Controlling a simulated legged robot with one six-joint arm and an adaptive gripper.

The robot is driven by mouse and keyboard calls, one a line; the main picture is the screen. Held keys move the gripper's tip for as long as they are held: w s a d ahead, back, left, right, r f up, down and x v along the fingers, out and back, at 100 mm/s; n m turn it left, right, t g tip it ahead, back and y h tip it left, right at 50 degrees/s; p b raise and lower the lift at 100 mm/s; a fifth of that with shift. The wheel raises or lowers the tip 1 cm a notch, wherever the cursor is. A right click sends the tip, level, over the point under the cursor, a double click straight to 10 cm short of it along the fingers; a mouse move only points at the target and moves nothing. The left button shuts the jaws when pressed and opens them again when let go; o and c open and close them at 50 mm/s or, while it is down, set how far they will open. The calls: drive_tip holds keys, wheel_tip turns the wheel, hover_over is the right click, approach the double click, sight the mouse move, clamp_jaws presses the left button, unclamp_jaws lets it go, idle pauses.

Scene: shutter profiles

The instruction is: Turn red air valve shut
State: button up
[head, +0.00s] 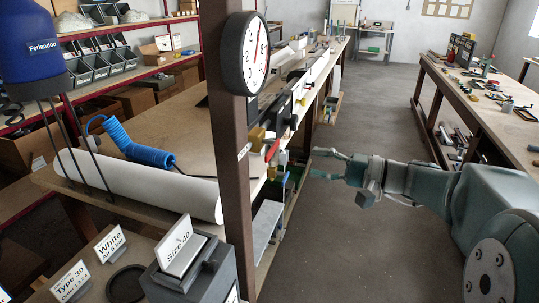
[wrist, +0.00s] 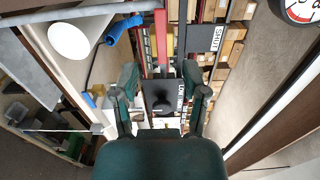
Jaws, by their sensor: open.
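A red handle (head: 273,150), which looks like the air valve's lever, shows at the bench edge just right of the brown post in the head view. In the wrist view a long red bar (wrist: 161,38) points away beyond the fingertips, near the middle. My gripper (head: 318,164) is open and empty, to the right of the bench edge and apart from the red handle in the head view. In the wrist view my gripper (wrist: 160,78) has its two fingers spread on either side of a black plate. A "SHUT" label (wrist: 215,38) is right of the bar.
A brown post (head: 228,160) with a round gauge (head: 243,54) stands in front of the bench. A blue coiled hose (head: 137,145) and a white roll (head: 150,183) lie on the bench. The aisle floor (head: 350,230) is clear. A second bench (head: 480,100) stands at right.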

sight(271, 156)
drive_tip(key=x, duration=1.1)
drive_tip(key=shift+s+f, duration=0.1)
drive_tip(key=shift+s, duration=0.05)
clamp_jaws()
